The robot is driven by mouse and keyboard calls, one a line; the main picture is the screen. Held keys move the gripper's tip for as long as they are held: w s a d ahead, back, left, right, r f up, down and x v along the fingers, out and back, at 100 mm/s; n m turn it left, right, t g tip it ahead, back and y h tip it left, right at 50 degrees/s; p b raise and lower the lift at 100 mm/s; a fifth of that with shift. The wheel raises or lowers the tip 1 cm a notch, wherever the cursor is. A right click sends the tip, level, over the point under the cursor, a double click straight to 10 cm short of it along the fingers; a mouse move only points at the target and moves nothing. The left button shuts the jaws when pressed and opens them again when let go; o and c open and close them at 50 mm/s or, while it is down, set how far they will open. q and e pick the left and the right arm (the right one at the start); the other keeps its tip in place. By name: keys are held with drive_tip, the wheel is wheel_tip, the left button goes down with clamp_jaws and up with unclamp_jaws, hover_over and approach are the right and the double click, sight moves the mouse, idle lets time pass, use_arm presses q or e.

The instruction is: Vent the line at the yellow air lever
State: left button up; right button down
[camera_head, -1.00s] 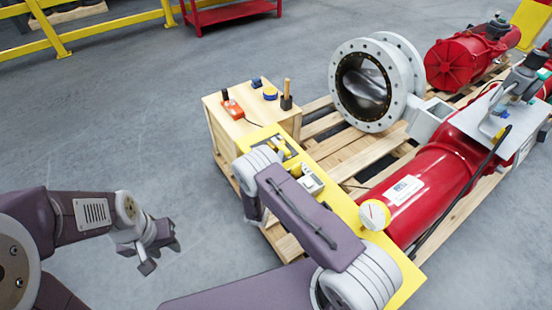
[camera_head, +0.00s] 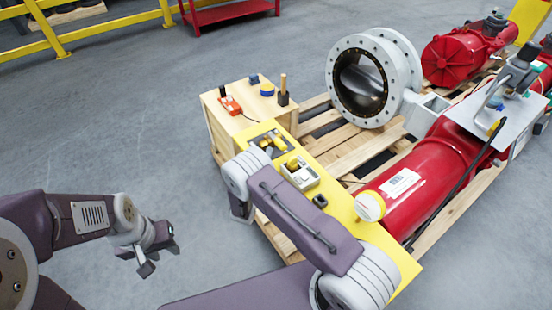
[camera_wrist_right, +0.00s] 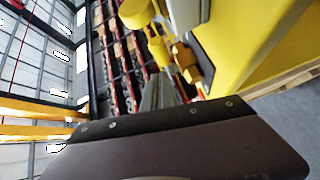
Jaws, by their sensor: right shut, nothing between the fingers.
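A yellow plate (camera_head: 345,205) runs along the pallet's near side and carries small yellow and grey fittings (camera_head: 268,144). I cannot tell from the head view which one is the air lever. In the right wrist view, a yellow cylindrical part (camera_wrist_right: 136,12) and brass-coloured fittings (camera_wrist_right: 190,65) stand beside a yellow surface. My right gripper (camera_wrist_right: 160,92) is shut and empty close to these fittings; contact is unclear. In the head view my right forearm hides it. My left gripper (camera_head: 159,257) is open and empty over the floor, away from the plate.
A wooden box (camera_head: 240,112) with an orange handheld device (camera_head: 230,105) stands behind the plate. A red actuator cylinder (camera_head: 428,182) with a gauge (camera_head: 370,206) lies to the right. A large flanged valve (camera_head: 345,88) is behind. Floor on the left is clear.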

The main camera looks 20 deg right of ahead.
drive_tip(key=s, duration=0.2)
drive_tip(key=s+r+p, duration=0.1)
drive_tip(key=shift+s+a, duration=0.15)
drive_tip(key=shift+s, duration=0.2)
drive_tip(key=s, duration=0.5)
drive_tip(key=shift+s+f+p, duration=0.15)
drive_tip(key=shift+s+p, duration=0.15)
drive_tip(key=shift+p, duration=0.05)
drive_tip(key=shift+s, duration=0.35)
drive_tip(key=shift+w, duration=0.1)
